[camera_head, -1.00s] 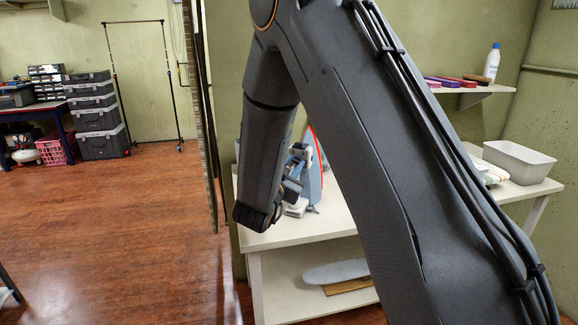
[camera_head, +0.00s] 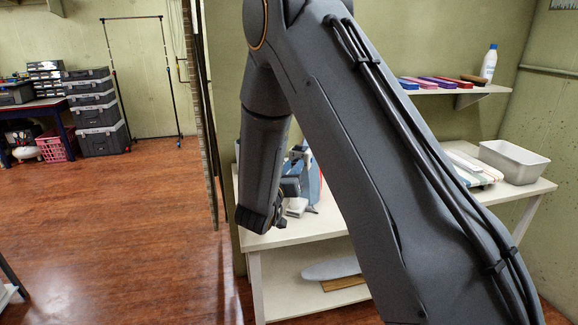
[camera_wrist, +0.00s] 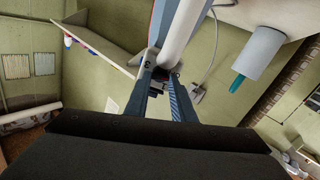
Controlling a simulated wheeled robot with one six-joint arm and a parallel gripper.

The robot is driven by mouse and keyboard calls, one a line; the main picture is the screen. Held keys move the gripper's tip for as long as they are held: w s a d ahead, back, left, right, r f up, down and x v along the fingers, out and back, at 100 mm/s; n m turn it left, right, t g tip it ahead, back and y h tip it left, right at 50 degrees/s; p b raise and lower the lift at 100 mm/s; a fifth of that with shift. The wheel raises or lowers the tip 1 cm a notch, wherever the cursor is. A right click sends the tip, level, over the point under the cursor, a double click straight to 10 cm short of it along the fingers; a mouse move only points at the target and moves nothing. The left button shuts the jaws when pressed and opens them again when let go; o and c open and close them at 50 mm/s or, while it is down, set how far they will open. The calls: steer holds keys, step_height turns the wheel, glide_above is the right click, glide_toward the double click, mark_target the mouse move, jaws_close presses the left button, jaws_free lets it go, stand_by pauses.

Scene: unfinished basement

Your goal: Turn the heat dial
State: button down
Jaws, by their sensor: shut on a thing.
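In the wrist view my gripper (camera_wrist: 165,82) is closed on a small dark part below a large device. I take that part for the heat dial, but the fingertips hide most of it. The device shows a blue-grey body with a red edge and a white rounded length (camera_wrist: 184,32) running up out of frame. In the head view my arm hides most of the gripper and the device; a blue-grey piece of the device (camera_head: 313,184) shows behind the forearm, above the white table (camera_head: 335,228).
A wall shelf (camera_head: 455,90) holds coloured bars and a white bottle (camera_head: 489,64). A long board (camera_head: 335,269) lies on the lower shelf. Open floor (camera_head: 125,225) is at left.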

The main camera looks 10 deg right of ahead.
steer(key=shift+n, duration=0.3)
steer(key=c, duration=1.5)
jaws_free()
steer(key=shift+s+a, duration=0.1)
steer(key=b+v, duration=0.1)
steer(key=v, duration=0.6)
steer(key=shift+s+a, duration=0.15)
steer(key=shift+s, duration=0.1)
steer(key=shift+w, duration=0.1)
